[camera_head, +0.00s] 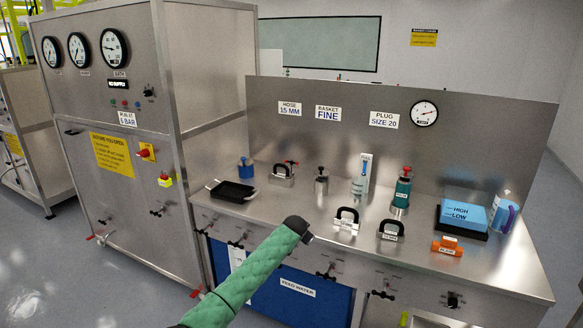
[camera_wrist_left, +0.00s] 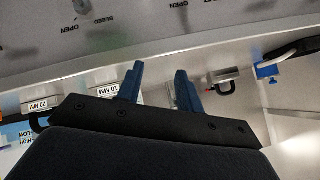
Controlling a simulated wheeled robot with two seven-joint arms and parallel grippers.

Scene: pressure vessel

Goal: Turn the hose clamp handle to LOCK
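I cannot tell for certain which part is the hose clamp handle; no LOCK mark is readable. A grey fitting with a red lever (camera_head: 283,173) stands at the back left of the bench, beside a small blue clamp-like part (camera_head: 245,168). In the left wrist view a similar fitting with a red part (camera_wrist_left: 227,86) and a blue clamp-like part (camera_wrist_left: 267,71) show on the right. My right gripper is not in view.
Fittings marked 10 MM and 20 MM (camera_head: 390,230) stand right of my arm on the steel bench (camera_head: 325,205). A black tray (camera_head: 231,191) lies at the left. Black handles (camera_head: 327,273) stick out of the bench front. A gauge cabinet (camera_head: 205,90) stands left.

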